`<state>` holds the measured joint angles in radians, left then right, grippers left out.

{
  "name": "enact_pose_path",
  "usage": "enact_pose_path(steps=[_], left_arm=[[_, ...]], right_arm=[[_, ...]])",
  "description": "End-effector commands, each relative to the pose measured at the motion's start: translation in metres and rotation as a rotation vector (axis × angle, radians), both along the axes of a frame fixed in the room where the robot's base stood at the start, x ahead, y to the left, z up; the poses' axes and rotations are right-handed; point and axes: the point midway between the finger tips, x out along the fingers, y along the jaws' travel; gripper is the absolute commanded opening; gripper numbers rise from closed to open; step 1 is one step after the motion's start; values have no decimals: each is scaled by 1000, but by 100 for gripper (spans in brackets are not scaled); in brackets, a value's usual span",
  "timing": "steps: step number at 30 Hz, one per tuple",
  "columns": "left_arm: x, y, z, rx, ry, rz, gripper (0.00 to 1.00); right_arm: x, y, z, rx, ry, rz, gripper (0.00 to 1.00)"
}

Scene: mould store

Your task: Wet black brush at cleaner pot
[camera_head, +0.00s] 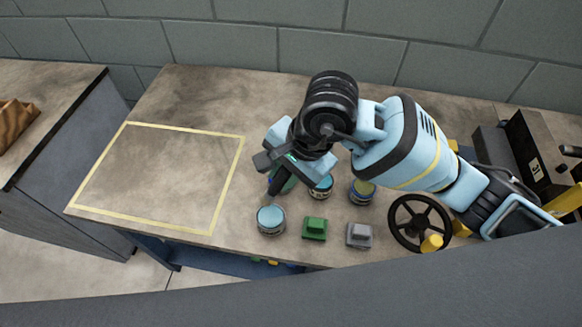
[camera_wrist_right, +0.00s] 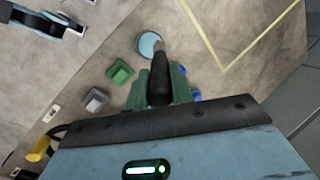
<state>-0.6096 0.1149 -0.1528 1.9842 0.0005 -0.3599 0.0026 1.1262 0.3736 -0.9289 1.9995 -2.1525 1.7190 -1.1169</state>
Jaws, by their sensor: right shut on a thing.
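My right gripper (camera_head: 272,172) is shut on the black brush (camera_wrist_right: 160,82), which points away from the wrist between the green-sided fingers. In the head view the brush hangs down just behind a small pot (camera_head: 270,220) with light blue contents. In the right wrist view the brush's far end overlaps the edge of that pot (camera_wrist_right: 149,43). I cannot tell whether it touches the pot. Which pot is the cleaner pot cannot be read. Another blue-topped pot (camera_head: 321,190) stands behind to the right, partly hidden by my arm. My left gripper is not in view.
A pot with olive contents (camera_head: 362,193), a green block (camera_head: 315,228) and a grey block (camera_head: 359,235) stand nearby. A black handwheel (camera_head: 419,222) is further right. The yellow-outlined area (camera_head: 160,180) on the left of the bench is empty.

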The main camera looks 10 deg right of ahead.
Motion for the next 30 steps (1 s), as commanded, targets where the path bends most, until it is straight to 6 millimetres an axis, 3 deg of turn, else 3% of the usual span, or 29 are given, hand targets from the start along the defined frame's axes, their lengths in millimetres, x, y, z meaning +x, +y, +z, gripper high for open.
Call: enact_pose_path(steps=[8, 24, 30], left_arm=[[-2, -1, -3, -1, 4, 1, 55], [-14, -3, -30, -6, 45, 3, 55], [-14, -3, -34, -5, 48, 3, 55]], right_arm=[[0, 0, -7, 0, 3, 0, 0], [0, 0, -54, 0, 4, 0, 0], [0, 0, -61, -1, 1, 0, 0]])
